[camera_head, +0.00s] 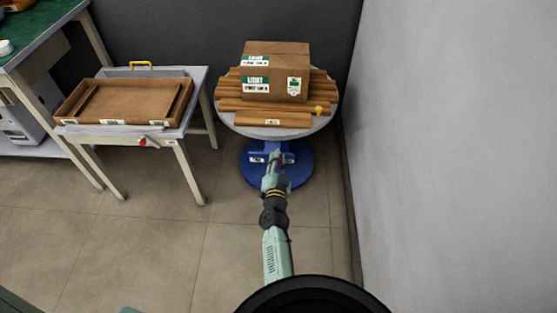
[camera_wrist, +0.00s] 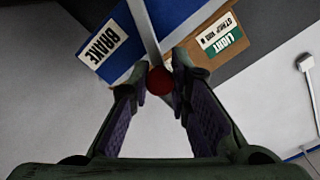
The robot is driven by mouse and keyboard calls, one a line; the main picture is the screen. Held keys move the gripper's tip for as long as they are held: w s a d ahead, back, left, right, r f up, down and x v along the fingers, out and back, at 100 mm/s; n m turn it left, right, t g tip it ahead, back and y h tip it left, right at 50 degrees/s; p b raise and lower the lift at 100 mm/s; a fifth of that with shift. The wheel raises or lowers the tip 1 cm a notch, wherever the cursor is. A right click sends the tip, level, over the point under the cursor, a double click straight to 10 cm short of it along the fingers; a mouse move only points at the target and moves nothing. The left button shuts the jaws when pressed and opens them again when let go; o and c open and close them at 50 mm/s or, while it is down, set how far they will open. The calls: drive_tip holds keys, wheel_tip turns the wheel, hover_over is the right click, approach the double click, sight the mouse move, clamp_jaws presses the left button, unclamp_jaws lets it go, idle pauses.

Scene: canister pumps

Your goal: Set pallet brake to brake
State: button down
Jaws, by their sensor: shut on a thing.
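The pallet stand has a blue round base (camera_head: 250,180) under a round grey top (camera_head: 226,113). In the wrist view a blue part (camera_wrist: 180,12) carries a white BRAKE label (camera_wrist: 103,43), upside down at the left. A thin grey lever (camera_wrist: 145,32) ends in a red knob (camera_wrist: 160,81). My gripper (camera_wrist: 159,76) is shut on the red knob, with a fingertip on either side. In the head view my gripper (camera_head: 277,158) reaches low, in front of the blue base. The knob is hidden there behind my arm.
A cardboard box (camera_head: 275,75) sits on brown slats (camera_head: 265,119) atop the stand. A second label (camera_wrist: 222,36) shows on a tan surface in the wrist view. A side table (camera_head: 190,100) with a wooden tray (camera_head: 125,105) stands left. A grey wall (camera_head: 450,150) closes the right side.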

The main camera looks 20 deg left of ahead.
drive_tip(key=shift+w+d+f+m+b, duration=0.1)
drive_tip(key=shift+d+f+m+b, duration=0.1)
drive_tip(key=shift+d+m+b, duration=0.3)
drive_tip(key=shift+w+d+f+m+b, duration=0.1)
drive_tip(key=shift+d+f+m, duration=0.1)
drive_tip(key=shift+m, duration=0.5)
drive_tip(key=c, duration=1.5)
unclamp_jaws()
drive_tip(key=shift+o, duration=0.2)
drive_tip(key=shift+a, duration=0.1)
drive_tip(key=v, duration=0.7)
drive_tip(key=shift+s, duration=0.3)
drive_tip(key=shift+r, duration=0.1)
